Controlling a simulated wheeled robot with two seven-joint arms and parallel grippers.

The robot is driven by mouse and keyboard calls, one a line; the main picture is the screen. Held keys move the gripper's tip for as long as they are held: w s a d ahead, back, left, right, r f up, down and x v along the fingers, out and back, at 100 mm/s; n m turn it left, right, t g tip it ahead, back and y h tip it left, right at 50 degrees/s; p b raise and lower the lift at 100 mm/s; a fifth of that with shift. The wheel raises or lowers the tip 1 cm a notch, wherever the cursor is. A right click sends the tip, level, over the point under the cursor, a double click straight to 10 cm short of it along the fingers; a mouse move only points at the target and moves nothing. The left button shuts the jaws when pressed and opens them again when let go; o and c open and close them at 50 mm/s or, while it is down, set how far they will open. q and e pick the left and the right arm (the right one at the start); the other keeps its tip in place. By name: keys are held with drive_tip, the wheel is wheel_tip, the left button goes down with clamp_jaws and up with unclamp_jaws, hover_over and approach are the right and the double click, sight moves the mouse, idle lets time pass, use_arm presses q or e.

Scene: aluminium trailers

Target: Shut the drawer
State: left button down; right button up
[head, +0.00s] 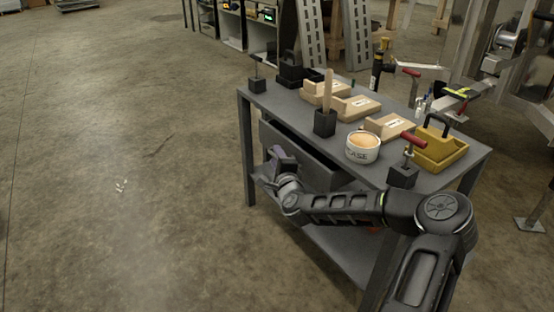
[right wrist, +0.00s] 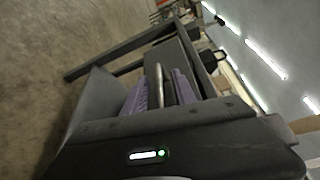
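The grey drawer (head: 318,168) sits under the top of the grey workbench (head: 290,108). It stands partly open, with a dark gap showing above its front. My right gripper (head: 276,160) is at the drawer's front, and my forearm hides part of that front. In the right wrist view, the purple finger pads of my right gripper (right wrist: 160,92) stand apart on either side of a metal handle bar (right wrist: 158,84). Narrow gaps show beside the bar, so the gripper looks open around it. My left gripper is not in view.
On the bench top are a cup (head: 362,148), a black block with a wooden stick (head: 325,122), tan boxes (head: 357,107), a yellow caddy (head: 440,150) and red-handled clamps (head: 403,174).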

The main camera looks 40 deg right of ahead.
drive_tip(key=shift+c, duration=0.5)
clamp_jaws()
idle(0.8)
